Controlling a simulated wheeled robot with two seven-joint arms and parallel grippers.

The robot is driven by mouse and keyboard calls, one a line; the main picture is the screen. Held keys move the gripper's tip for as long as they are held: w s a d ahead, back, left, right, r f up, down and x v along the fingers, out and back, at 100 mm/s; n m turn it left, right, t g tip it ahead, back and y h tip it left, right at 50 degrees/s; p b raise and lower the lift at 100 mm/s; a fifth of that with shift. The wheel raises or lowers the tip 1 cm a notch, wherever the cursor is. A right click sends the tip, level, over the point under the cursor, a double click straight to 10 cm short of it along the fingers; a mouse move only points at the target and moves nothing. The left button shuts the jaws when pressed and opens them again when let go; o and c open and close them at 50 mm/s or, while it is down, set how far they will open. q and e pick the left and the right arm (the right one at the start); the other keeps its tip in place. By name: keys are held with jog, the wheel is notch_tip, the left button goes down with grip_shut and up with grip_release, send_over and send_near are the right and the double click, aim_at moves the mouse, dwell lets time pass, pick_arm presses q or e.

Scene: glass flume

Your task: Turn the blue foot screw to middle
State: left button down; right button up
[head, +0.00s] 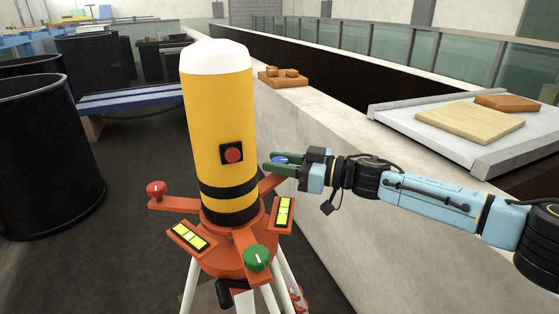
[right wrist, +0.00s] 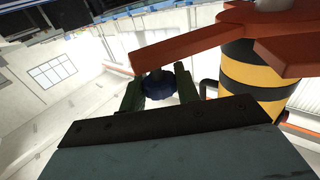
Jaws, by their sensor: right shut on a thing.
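The blue foot screw (head: 281,159) sits at the end of an orange arm of the instrument base, to the right of the yellow cylinder (head: 218,120). My right gripper (head: 277,163) is shut on the blue foot screw. In the right wrist view its green fingers stand on both sides of the blue knob (right wrist: 158,85), under the orange arm (right wrist: 185,45). A red foot screw (head: 156,188) is at the left and a green foot screw (head: 257,258) at the front. Two yellow level vials (head: 188,236) (head: 284,211) lie on the base. My left gripper is not in view.
White tripod legs (head: 283,280) stand below the base. A pale flume wall (head: 320,165) runs close behind my right gripper. A board on a white platform (head: 470,122) is at the right. Black tubs (head: 45,155) stand at the left.

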jog(key=m+t+h+p, duration=0.2)
jog(key=m+t+p, duration=0.1)
jog(key=t+p, duration=0.1)
jog(key=shift+s+r+t+p, duration=0.15)
jog(key=shift+t+p, duration=0.15)
jog(key=shift+p, duration=0.25)
jog(key=shift+m+t+h+p, duration=0.35)
jog(key=shift+m+t+h, duration=0.65)
jog(key=shift+m+t, duration=0.1)
jog(key=m+t+h, duration=0.2)
jog(key=h, duration=0.1)
jog(key=shift+a+f+m+b, duration=0.1)
jog(key=shift+f+m+b, duration=0.2)
jog(key=m+t+h+b, duration=0.1)
jog(key=m+t+h, duration=0.1)
jog(key=h, duration=0.1)
jog(key=shift+h+b, duration=0.3)
jog(key=shift+r+m+t+h+b, duration=0.1)
jog(key=shift+m+t+h+b, duration=0.3)
jog(key=shift+m+h, duration=0.25)
jog(key=shift+d+h, duration=0.2)
jog(key=shift+h, duration=0.05)
jog(key=shift+r, duration=0.1)
jog(key=o, duration=1)
jog(key=shift+w, duration=0.2)
jog(key=shift+c, duration=0.2)
